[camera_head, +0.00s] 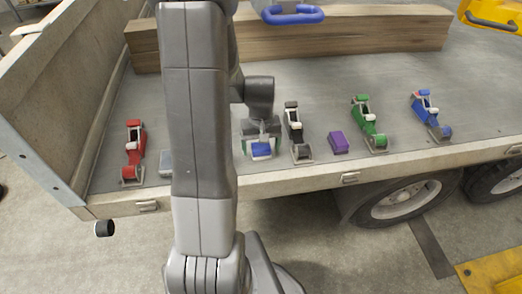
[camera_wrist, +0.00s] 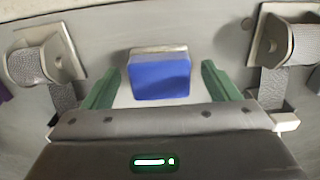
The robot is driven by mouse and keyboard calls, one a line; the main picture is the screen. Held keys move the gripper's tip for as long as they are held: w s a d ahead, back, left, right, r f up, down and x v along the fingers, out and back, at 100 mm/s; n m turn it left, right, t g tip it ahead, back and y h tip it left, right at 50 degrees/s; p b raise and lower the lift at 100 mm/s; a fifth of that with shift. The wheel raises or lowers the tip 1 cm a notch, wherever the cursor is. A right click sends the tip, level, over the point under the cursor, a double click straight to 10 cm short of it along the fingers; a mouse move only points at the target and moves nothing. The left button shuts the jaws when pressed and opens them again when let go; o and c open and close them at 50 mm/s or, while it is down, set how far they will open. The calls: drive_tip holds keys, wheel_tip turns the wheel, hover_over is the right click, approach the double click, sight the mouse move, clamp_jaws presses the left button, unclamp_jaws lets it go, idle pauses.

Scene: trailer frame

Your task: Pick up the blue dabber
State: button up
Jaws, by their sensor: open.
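The blue dabber is a small blue block with a pale edge. It lies on the grey trailer bed near the front edge, and its blue face (camera_head: 261,150) shows below my gripper in the head view. My gripper (camera_head: 261,141) is over it, pointing down. In the wrist view, the blue dabber (camera_wrist: 160,78) is centred between the two green fingers of my gripper (camera_wrist: 161,70). The fingers are apart, with a gap on each side of the block. I cannot tell the exact height of the fingertips above the bed.
Ratchet buckles stand on the bed: red (camera_head: 134,150), black-and-white (camera_head: 295,130), green (camera_head: 368,122) and blue (camera_head: 431,113). A purple block (camera_head: 339,142) sits to the right. A greyish block (camera_head: 166,163) is partly behind my arm. A wooden beam (camera_head: 350,30) lies behind.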

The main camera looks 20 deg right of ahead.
sight(261, 145)
drive_tip(key=shift+c, duration=0.2)
drive_tip(key=c, duration=1)
drive_tip(key=shift+r, duration=0.1)
drive_tip(key=shift+c, duration=0.2)
wheel_tip(261, 145, up, 10)
drive_tip(key=shift+f+p, duration=0.1)
drive_tip(key=shift+p, duration=0.6)
